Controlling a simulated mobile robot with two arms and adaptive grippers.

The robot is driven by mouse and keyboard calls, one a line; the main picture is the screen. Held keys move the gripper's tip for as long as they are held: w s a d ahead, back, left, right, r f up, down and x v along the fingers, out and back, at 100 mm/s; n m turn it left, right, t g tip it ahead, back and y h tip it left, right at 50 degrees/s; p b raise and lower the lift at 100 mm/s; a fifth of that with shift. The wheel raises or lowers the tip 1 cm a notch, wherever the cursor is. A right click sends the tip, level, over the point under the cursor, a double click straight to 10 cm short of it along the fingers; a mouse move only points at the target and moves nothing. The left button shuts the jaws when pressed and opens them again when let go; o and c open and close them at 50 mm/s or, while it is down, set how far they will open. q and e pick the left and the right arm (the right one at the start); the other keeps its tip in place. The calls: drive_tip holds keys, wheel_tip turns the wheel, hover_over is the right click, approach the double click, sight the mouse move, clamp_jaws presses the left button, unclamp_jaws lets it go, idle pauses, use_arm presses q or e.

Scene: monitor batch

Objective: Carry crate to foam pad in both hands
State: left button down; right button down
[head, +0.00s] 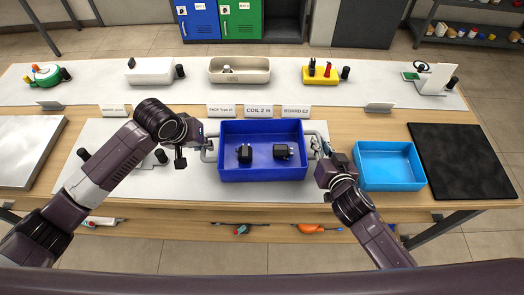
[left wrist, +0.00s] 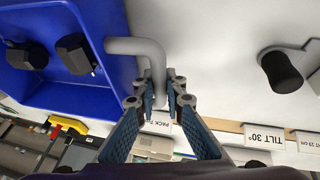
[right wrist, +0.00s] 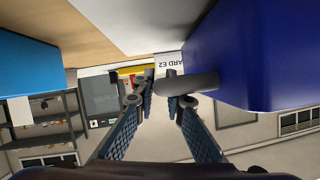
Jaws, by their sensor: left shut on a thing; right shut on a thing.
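The dark blue crate (head: 262,174) is at the middle of the table and looks level, with two black blocks (head: 244,153) (head: 283,151) inside. I cannot tell whether it rests on the surface or hangs just above it. My left gripper (head: 204,147) is shut on the crate's grey left handle, which also shows between its fingers in the left wrist view (left wrist: 160,95). My right gripper (head: 322,155) is shut on the right handle, seen end-on in the right wrist view (right wrist: 190,84). The black foam pad (head: 462,160) lies flat and bare at the far right.
A light blue tray (head: 390,168), empty, stands between the crate and the pad. Label cards (head: 258,111) stand behind the crate. Farther back are a beige bin (head: 240,70) and a yellow holder (head: 320,75). A pale board (head: 25,150) lies at the far left.

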use_arm(q)
drive_tip(key=shift+r, duration=0.25)
use_arm(e)
drive_tip(key=shift+r, duration=0.15)
